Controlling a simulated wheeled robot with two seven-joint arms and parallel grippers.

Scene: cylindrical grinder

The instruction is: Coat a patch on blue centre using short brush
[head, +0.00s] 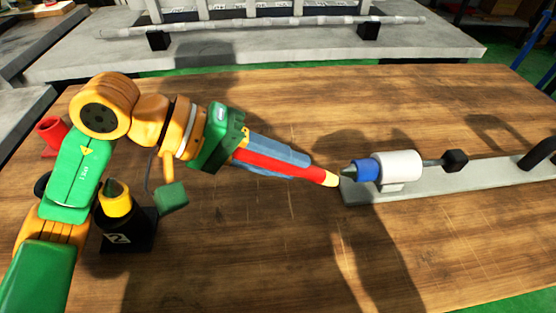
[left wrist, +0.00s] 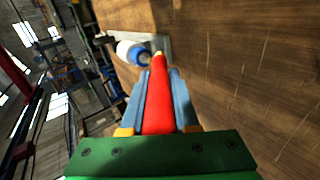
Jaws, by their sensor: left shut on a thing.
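My left gripper (head: 307,165) is shut on a red brush (head: 280,164) with a pale yellow tip. The brush points right and slightly down over the table. The blue centre (head: 368,169), a blue collar with a dark green cone, sits at the left end of a white cylindrical housing (head: 402,165). The brush tip is just left of the cone; I cannot tell whether they touch. In the left wrist view the brush (left wrist: 158,100) runs forward between the gripper fingers (left wrist: 160,76), with its tip beside the blue centre (left wrist: 143,57). My right gripper is out of view.
The housing stands on a grey base rail (head: 450,180) with a dark knob (head: 455,160) at its right. A black holder marked 2 (head: 126,238) carries a yellow dark-tipped piece (head: 115,203). A red cup-like object (head: 52,134) is farther left. The wooden table's front middle is clear.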

